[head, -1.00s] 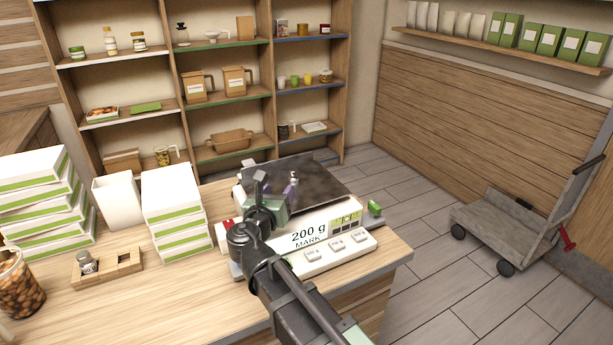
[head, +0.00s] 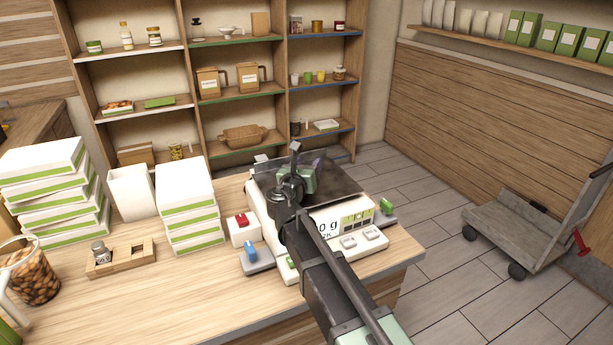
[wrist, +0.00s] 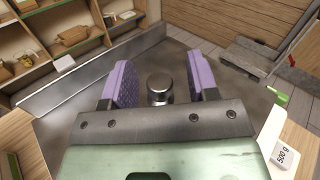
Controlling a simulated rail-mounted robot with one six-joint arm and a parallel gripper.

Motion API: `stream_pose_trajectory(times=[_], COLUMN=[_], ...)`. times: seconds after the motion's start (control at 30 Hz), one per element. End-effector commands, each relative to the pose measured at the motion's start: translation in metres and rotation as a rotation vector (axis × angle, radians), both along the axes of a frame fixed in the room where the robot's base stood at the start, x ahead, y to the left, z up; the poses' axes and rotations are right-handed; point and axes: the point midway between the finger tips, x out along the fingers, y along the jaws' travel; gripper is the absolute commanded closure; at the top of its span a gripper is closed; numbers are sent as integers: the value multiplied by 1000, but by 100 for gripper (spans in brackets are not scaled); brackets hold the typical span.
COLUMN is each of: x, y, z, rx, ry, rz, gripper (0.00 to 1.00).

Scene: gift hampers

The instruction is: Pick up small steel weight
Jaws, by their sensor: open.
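The small steel weight (wrist: 160,88) is a shiny cylinder with a knobbed top. In the wrist view it stands upright on the dark pan (wrist: 238,92) of the scale. My gripper (wrist: 161,84) is open, with one purple finger on each side of the weight. A gap shows between the weight and each finger. In the head view my gripper (head: 302,177) is over the scale pan (head: 340,187) and hides the weight. The white scale (head: 345,222) has a display partly covered by my arm.
A wooden block (head: 127,259) holding a small metal piece (head: 101,252) is left on the counter (head: 160,305). White box stacks (head: 188,205) stand left of the scale. A raised plate (wrist: 95,70) borders the pan's far side. A red-button box (head: 243,229) sits beside the scale.

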Motion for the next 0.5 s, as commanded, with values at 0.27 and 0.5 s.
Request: stream_pose_trajectory(times=[0.27, 0.5], x=[-1, -1], y=[0, 0], z=[0, 0], rx=[0, 0], ry=[0, 0], rz=[0, 0], gripper=[78, 100])
